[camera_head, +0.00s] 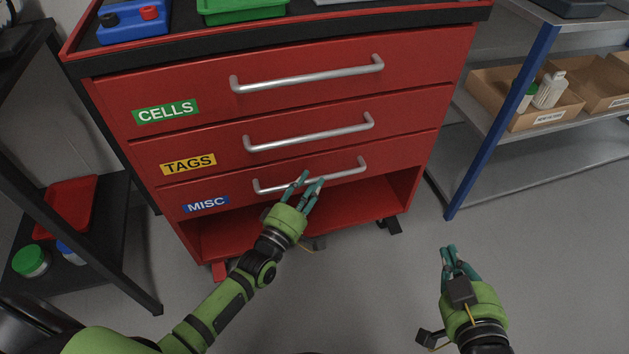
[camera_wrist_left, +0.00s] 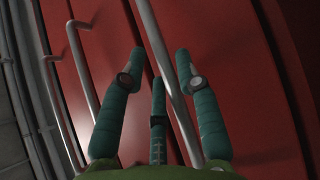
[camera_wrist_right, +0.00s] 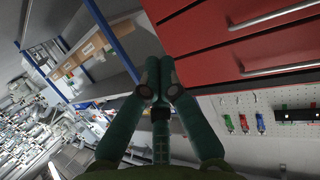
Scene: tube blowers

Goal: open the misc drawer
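The misc drawer (camera_head: 390,158) is the lowest drawer of a red cabinet and has a blue MISC label (camera_head: 206,204). Its front looks flush with the drawers above. Its silver bar handle (camera_head: 343,172) runs across the front. My left gripper (camera_head: 305,177) is at the middle of this handle, with its fingers apart. In the left wrist view the handle (camera_wrist_left: 157,45) passes between the spread fingers (camera_wrist_left: 160,65); I cannot tell whether they touch it. My right gripper (camera_head: 448,250) is away from the cabinet, over the floor at right. Its fingertips (camera_wrist_right: 160,75) are together and empty.
The tags drawer (camera_head: 400,120) and cells drawer (camera_head: 420,60) above are closed, with similar protruding handles. Under the misc drawer is an open red bay (camera_head: 350,205). A shelf with a blue post (camera_head: 500,125) stands at right, a dark rack (camera_head: 90,230) at left. The floor in front is clear.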

